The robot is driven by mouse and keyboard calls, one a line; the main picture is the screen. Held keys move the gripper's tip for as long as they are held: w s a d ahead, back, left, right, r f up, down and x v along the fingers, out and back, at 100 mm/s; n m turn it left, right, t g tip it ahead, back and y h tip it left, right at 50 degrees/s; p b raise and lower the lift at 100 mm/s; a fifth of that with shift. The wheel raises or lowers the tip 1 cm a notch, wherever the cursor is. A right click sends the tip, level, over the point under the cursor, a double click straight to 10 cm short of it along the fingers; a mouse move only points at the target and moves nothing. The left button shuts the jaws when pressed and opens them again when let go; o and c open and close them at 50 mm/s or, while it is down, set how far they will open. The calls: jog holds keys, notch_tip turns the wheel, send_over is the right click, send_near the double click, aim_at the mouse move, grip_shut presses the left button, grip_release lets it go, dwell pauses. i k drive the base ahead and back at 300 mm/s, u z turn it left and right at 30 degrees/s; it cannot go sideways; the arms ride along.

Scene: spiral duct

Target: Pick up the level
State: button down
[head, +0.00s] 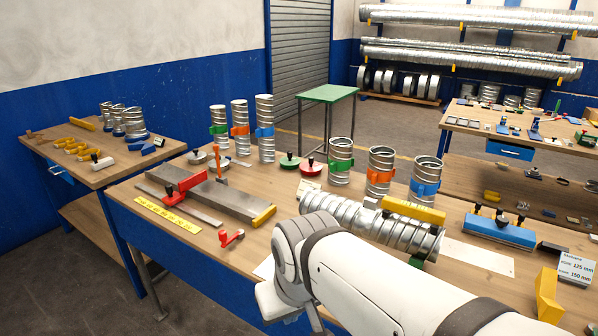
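A yellow bar (413,209), which looks like the level, lies along the top of a horizontal spiral duct (352,220) on the main workbench. A small grey block sits at its left end. My white arm reaches in from the bottom right, in front of the duct, and hides part of the bench. My gripper is not visible, so its state and its distance from the yellow bar do not show.
A grey metal beam (225,195) with a red clamp (184,187) lies on the bench's left. Upright duct pieces with green, orange and blue bands stand along the back. A blue tool (499,230) and a yellow block (547,294) are at right. A green-topped table (328,93) stands behind.

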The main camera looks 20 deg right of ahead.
aim_at(436, 218)
jog(key=z, duration=0.9)
jog(key=k, duration=0.35)
jog(key=z, duration=0.35)
jog(key=i, duration=0.55)
jog(key=z, duration=0.65)
jog(key=k, duration=0.35)
jog(key=z, duration=0.4)
jog(key=i, duration=0.2)
jog(key=u, duration=0.05)
